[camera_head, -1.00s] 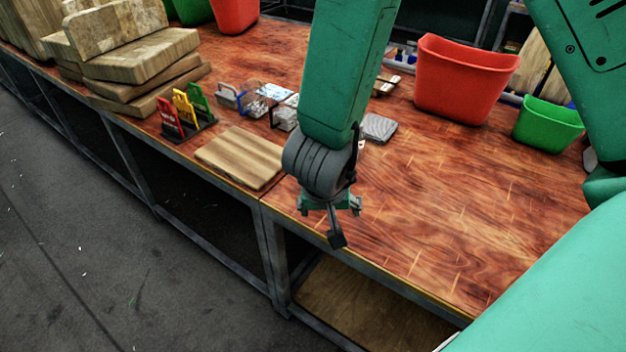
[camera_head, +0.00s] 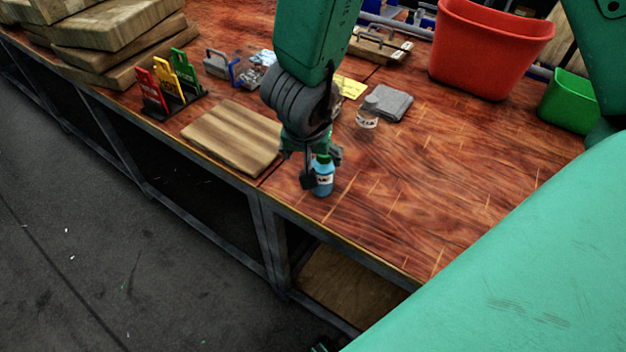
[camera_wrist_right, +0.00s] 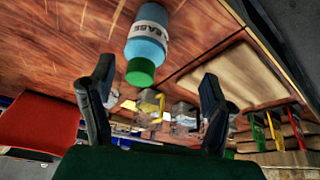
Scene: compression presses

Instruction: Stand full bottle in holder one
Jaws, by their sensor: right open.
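A blue bottle (camera_head: 324,184) with a green cap and a white label stands upright near the table's front edge. In the right wrist view the bottle (camera_wrist_right: 150,40) lies ahead of the fingers, its cap near the gap between them. My right gripper (camera_head: 318,168) is open and hangs down at the bottle, with a finger partly in front of it; I cannot tell whether they touch. Its two spread fingers also show in the right wrist view (camera_wrist_right: 157,92). Which thing is holder one I cannot tell. My left gripper is not in view.
A wooden board (camera_head: 232,138), a rack with red, yellow and green plates (camera_head: 170,85), and a metal-handled caddy (camera_head: 222,65) stand left. A grey cloth (camera_head: 390,102) and a small clear container (camera_head: 367,117) lie behind. Red (camera_head: 490,45) and green (camera_head: 570,102) bins stand right. Table right of the bottle is clear.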

